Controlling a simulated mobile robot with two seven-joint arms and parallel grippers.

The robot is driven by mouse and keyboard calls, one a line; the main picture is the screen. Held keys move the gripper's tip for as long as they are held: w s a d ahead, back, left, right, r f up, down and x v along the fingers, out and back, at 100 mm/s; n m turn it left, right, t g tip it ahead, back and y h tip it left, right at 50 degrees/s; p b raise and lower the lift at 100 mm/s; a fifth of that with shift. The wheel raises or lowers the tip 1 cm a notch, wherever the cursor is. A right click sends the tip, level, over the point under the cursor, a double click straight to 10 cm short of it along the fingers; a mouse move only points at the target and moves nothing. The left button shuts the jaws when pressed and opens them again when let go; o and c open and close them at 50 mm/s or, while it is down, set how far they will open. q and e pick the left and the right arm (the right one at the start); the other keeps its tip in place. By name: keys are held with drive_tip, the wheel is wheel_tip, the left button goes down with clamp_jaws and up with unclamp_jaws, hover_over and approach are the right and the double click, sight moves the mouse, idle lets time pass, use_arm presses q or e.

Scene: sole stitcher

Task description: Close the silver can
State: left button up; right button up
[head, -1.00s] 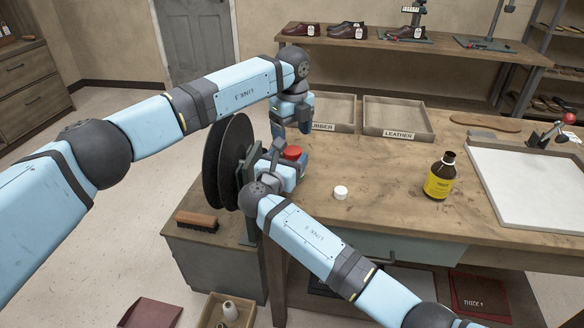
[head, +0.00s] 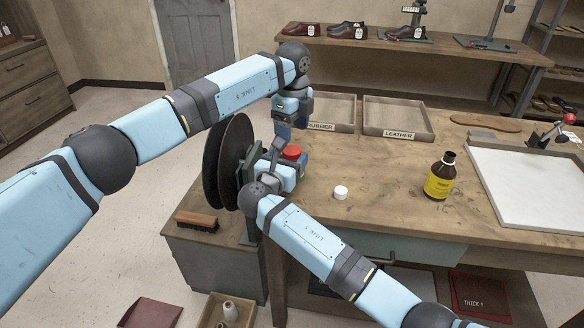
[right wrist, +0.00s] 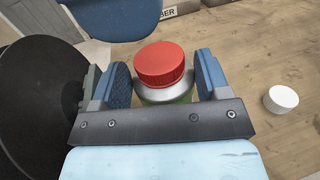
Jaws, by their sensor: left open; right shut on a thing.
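The silver can (right wrist: 168,94) shows its silver shoulder and a little green below it in the right wrist view. A red cap (right wrist: 165,63) sits on top of it; the cap also shows in the head view (head: 292,153). I cannot tell how tightly it sits. My right gripper (right wrist: 166,85) is shut on the can, one finger on each side, at the left end of the bench. My left gripper (head: 291,122) is open and empty, just above and behind the red cap, apart from it. Most of the can's body is hidden by my right gripper.
A small white cap (head: 341,192) lies on the bench (head: 390,215). A brown bottle (head: 440,177) with a yellow label stands uncapped to its right. Black discs (head: 222,165) stand close left of my grippers. Labelled trays (head: 398,118) sit behind. The bench middle is clear.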

sight(292, 150)
use_arm(q)
drive_tip(key=shift+f, duration=2.8)
drive_tip(key=shift+c, duration=0.2)
drive_tip(key=c, duration=0.9)
drive_tip(key=shift+m, duration=0.8)
drive_tip(key=o, duration=1)
drive_tip(key=shift+r, duration=0.1)
drive_tip(key=shift+r, duration=2.2)
drive_tip(key=shift+o, duration=0.4)
